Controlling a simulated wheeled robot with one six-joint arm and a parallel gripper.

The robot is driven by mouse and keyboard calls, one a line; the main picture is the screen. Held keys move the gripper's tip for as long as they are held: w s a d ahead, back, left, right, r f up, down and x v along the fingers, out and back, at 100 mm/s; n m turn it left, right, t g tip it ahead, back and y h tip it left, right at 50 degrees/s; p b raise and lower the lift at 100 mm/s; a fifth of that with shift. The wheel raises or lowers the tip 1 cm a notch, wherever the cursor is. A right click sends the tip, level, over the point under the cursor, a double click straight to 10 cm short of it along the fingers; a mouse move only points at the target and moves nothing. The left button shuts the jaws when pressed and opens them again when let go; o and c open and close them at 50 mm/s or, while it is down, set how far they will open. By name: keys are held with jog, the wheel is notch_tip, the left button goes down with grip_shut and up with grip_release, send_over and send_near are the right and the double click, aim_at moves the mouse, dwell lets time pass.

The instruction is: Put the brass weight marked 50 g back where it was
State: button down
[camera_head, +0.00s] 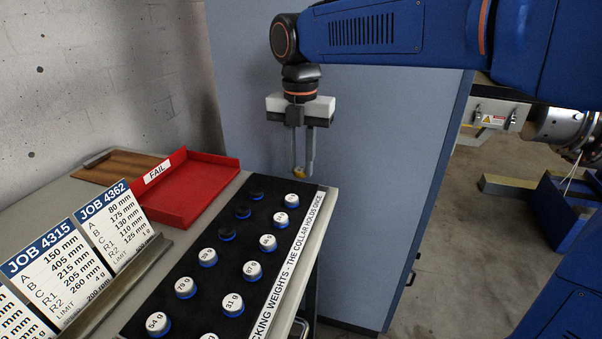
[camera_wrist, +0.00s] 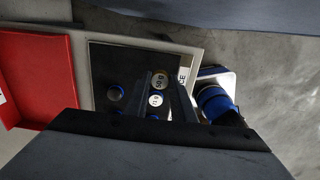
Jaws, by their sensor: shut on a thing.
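My gripper (camera_head: 303,168) is shut on a small brass weight (camera_head: 299,172) and holds it above the far right end of the black weight rack (camera_head: 193,252). A white-topped weight (camera_head: 292,200) stands in the rack near and below the held one. Empty dark sockets (camera_head: 242,210) run along the rack's far left row. The wrist view also shows a dark socket (camera_wrist: 116,93).
Several white-topped weights with blue rims, such as one (camera_head: 253,270), fill other rack places. A red FAIL tray (camera_head: 195,190) lies left of the rack, with job cards (camera_head: 115,225) nearer. A blue-grey cabinet (camera_head: 390,190) stands behind.

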aim_at(301, 168)
jog(key=shift+w+d+f, duration=0.1)
jog(key=shift+w+f, duration=0.1)
jog(key=shift+f, duration=1.55)
jog(key=c, duration=1.5)
grip_release()
jog(key=shift+f, duration=0.1)
